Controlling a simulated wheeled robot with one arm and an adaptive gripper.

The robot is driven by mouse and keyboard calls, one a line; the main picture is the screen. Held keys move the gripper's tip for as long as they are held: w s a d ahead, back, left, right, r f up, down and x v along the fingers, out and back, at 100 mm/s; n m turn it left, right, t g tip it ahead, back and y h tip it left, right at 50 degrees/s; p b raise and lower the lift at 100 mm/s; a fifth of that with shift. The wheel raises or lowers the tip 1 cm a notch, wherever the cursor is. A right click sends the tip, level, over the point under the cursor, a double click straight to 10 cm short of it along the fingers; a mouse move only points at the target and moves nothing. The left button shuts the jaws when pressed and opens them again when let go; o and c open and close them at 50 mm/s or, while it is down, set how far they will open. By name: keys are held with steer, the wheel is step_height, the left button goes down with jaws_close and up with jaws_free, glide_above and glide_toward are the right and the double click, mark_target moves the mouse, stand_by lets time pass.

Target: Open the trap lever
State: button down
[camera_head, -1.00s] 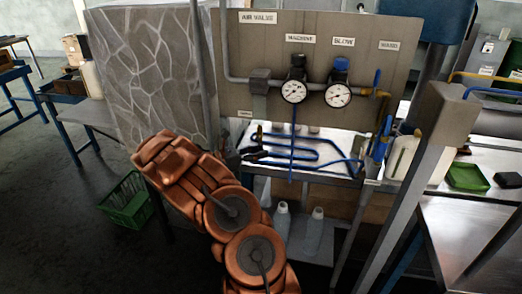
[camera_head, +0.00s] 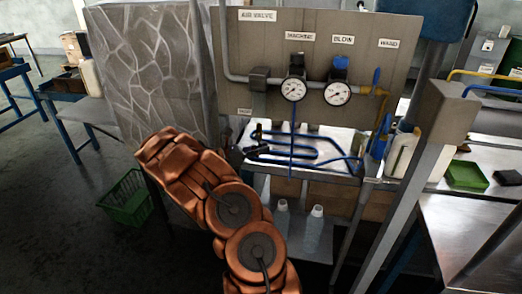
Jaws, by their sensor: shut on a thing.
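The grey air panel (camera_head: 345,108) carries two round gauges. A small label (camera_head: 245,111), too small to read surely, sits at its lower left. My orange arm bends up from the bottom, and its wrist is at the left of the panel. My gripper (camera_head: 234,152) is a small dark shape just below that label, partly hidden by the arm. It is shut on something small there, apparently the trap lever. The lever itself and the fingertips cannot be made out clearly.
Blue tubing lies coiled on the shelf (camera_head: 345,143) below the panel. Clear bottles (camera_head: 315,225) stand beneath it. A grey post (camera_head: 405,200) rises at the right. A green crate (camera_head: 127,200) is on the floor at left, with open floor around it.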

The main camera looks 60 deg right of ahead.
steer(key=shift+w+a+f+m+t+y, duration=0.15)
steer(key=shift+w+m+t+y, duration=0.15)
steer(key=shift+m+t+y, duration=0.2)
steer(key=shift+w+a+r+m+t+y, duration=0.1)
steer(key=shift+w+m+t+y, duration=0.25)
steer(key=shift+y, duration=0.25)
steer(key=c, duration=1.2)
jaws_free()
steer(key=shift+a, duration=0.1)
steer(key=v, duration=1.1)
steer(key=shift+w+a, duration=0.2)
steer(key=shift+a, duration=0.15)
